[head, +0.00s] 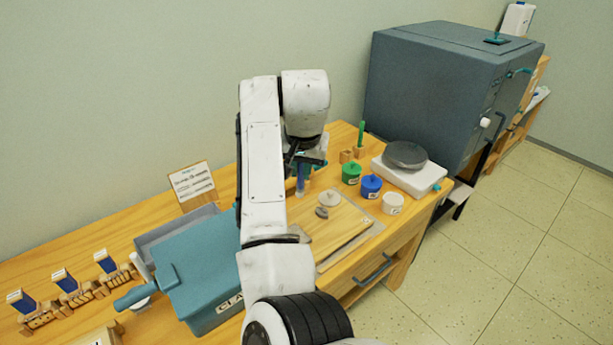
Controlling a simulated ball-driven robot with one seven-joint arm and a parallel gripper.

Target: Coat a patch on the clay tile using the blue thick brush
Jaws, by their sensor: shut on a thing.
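My gripper (304,160) points down over the back of the table, shut on the blue brush (301,178), whose blue handle shows below the jaws. The brush is roughly upright; its tip is hard to make out near the back left of a wooden board (345,226). A pale round piece (329,198) and a smaller grey piece (321,212) lie on or beside the board, and another pale piece (300,234) is partly hidden by my arm. I cannot tell which is the clay tile. A green cup (351,174), blue cup (371,187) and white cup (393,204) stand to the right.
A green-handled tool (361,134) stands in a wooden block. A white device (423,178) with a dark disc (406,154) is at the right end, before a large kiln (420,85). A blue bin (207,262), a sign (192,182) and several wooden holders (75,298) are left.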

